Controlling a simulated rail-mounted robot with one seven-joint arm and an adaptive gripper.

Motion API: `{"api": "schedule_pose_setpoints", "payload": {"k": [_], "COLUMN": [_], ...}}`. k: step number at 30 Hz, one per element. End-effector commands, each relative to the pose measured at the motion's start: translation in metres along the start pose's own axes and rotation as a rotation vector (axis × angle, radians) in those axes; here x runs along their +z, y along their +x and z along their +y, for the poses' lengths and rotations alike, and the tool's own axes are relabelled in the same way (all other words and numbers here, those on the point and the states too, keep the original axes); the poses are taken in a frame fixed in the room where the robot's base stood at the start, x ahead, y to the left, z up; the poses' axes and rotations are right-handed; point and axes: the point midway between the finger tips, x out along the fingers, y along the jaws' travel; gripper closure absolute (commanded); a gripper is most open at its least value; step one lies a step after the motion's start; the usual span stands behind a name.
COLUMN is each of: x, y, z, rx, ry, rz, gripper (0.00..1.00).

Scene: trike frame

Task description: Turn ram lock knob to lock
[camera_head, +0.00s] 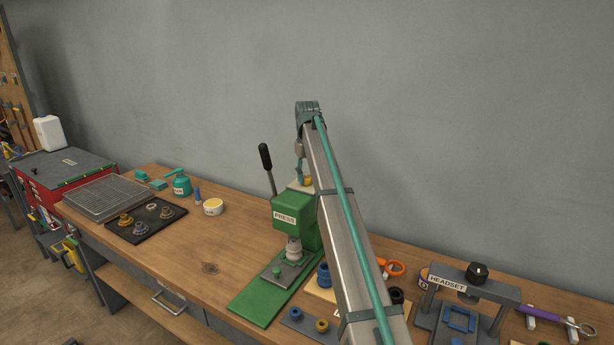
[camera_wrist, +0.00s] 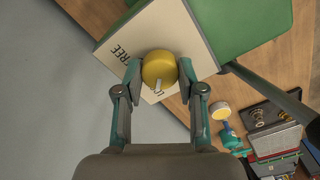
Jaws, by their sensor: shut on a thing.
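The yellow ram lock knob (camera_wrist: 158,68) sits on a pale plate (camera_wrist: 168,28) on top of the green press (camera_head: 292,212). In the wrist view my gripper (camera_wrist: 159,66) has one finger on each side of the knob and is shut on it. A white pointer mark on the knob points down in the picture, toward lettering that starts with L and is partly covered. The word FREE is at the plate's left. In the head view my gripper (camera_head: 302,176) reaches down onto the press top, and the knob is small there.
The press's black-handled lever (camera_head: 267,168) rises left of my gripper. A white-yellow tub (camera_head: 213,207), a green can (camera_head: 181,183) and a black tray (camera_head: 146,220) stand left on the bench. The headset stand (camera_head: 470,290) is at right.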

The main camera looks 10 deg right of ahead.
Motion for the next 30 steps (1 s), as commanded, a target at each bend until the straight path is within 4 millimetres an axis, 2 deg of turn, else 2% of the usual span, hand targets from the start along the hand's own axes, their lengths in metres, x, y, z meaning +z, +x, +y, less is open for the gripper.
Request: {"api": "schedule_pose_setpoints", "payload": {"k": [13,14,18,30], "x": [-0.0003,-0.0003,-0.0002,-0.0005], "y": [-0.0004,-0.0004,-0.0003,-0.005], "z": [0.0,0.0,0.0,0.0001], "rx": [0.0,0.0,0.0,0.0], "ry": [-0.012,-0.012,-0.012,-0.01], "rz": [0.001,0.001,0.001,0.001], "gripper": [0.96,0.58,0.36,0.36]}}
